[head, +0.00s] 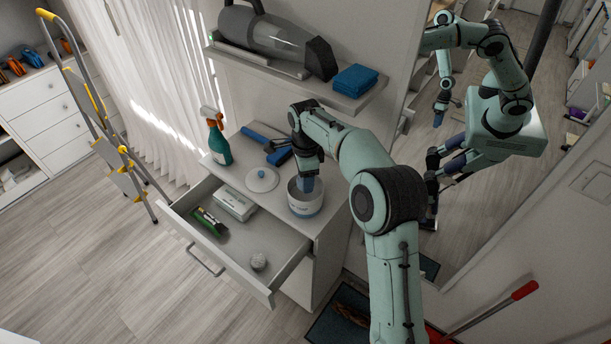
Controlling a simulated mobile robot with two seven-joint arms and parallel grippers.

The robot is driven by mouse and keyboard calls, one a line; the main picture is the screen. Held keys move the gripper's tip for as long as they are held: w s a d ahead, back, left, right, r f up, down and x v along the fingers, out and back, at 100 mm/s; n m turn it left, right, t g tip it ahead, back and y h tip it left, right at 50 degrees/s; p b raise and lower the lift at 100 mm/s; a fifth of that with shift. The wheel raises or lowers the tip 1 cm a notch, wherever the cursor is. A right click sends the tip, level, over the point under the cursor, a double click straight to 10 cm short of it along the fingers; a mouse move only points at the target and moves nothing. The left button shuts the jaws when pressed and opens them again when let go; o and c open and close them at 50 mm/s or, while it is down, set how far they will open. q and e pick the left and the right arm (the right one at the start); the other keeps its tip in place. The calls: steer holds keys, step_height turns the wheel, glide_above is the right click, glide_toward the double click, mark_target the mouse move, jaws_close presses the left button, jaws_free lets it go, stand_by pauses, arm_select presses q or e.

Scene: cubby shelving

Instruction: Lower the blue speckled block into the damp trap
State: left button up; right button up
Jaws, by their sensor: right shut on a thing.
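The damp trap (306,204) is a round white tub with a grey-blue band, standing open on the cabinet top. My right gripper (307,172) points down over it, shut on the blue speckled block (306,184). The block is upright, its lower part within the tub's opening; whether it touches the bottom is hidden. Speckles are too small to make out. My left gripper does not show directly.
A green spray bottle (217,142) and a blue-handled tool (265,136) share the cabinet top (240,165). The open drawer (230,262) below holds a white box, a green brush and a grey ball. A shelf (300,78) with a vacuum hangs above. A mirror (450,215) stands right.

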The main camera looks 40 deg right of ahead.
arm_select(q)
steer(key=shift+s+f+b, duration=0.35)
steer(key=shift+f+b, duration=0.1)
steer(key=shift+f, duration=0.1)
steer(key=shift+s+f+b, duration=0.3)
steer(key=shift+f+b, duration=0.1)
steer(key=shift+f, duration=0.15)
arm_select(e)
steer(key=shift+f, duration=2.25)
steer(key=o, duration=1.2)
steer(key=shift+c, duration=0.2)
steer(key=shift+r, duration=0.1)
step_height(320, 180, up, 13)
steer(key=p, duration=0.2)
steer(key=shift+w+p, duration=0.1)
steer(key=shift+p, duration=0.2)
steer(key=shift+r, duration=0.2)
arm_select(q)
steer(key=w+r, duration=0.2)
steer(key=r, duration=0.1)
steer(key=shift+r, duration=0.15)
